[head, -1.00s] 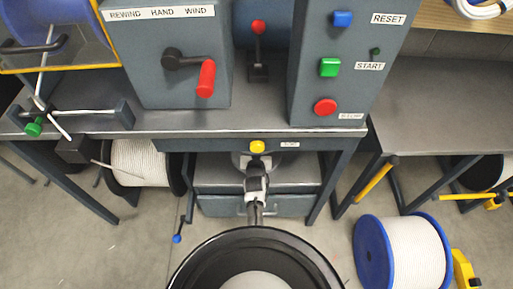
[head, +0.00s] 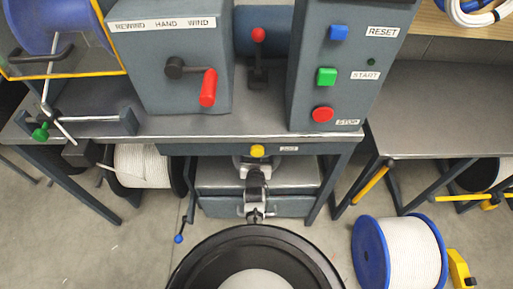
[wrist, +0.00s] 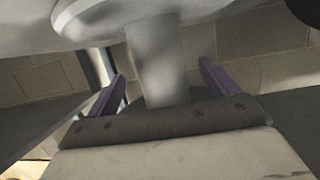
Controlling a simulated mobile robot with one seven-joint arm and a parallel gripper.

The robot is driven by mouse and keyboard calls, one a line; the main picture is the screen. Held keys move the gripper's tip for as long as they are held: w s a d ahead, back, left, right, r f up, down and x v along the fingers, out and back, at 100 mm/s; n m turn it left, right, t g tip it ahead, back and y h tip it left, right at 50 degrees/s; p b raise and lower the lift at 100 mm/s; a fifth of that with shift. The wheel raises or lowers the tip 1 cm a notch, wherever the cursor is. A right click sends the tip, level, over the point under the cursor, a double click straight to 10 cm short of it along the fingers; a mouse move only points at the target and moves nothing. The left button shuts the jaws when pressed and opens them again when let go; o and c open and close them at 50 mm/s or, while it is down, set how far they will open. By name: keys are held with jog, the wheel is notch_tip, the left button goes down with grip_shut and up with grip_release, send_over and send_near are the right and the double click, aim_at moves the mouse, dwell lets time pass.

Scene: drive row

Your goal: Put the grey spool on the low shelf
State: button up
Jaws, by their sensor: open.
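A pale grey piece with a wide round flange and a narrower stem, which looks like the grey spool (wrist: 155,65), fills the upper wrist view. My gripper (wrist: 162,70) is open, with its two purple fingers on either side of the stem and visible gaps there. In the head view my arm reaches under the bench, and its end and the spool are mostly hidden by the bench edge. A low grey shelf surface (head: 302,174) lies under the bench, above a drawer. I cannot tell whether the spool rests on it.
The bench (head: 262,132) carries a hand-wind box (head: 160,100) and a button panel (head: 350,95). A white-wound drum (head: 142,165) stands under its left side. A blue-flanged drum (head: 412,250) lies on the floor at right. Bench legs flank the low shelf.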

jog(key=p+v, duration=0.4)
jog(key=v, duration=0.4)
jog(key=shift+s, duration=0.15)
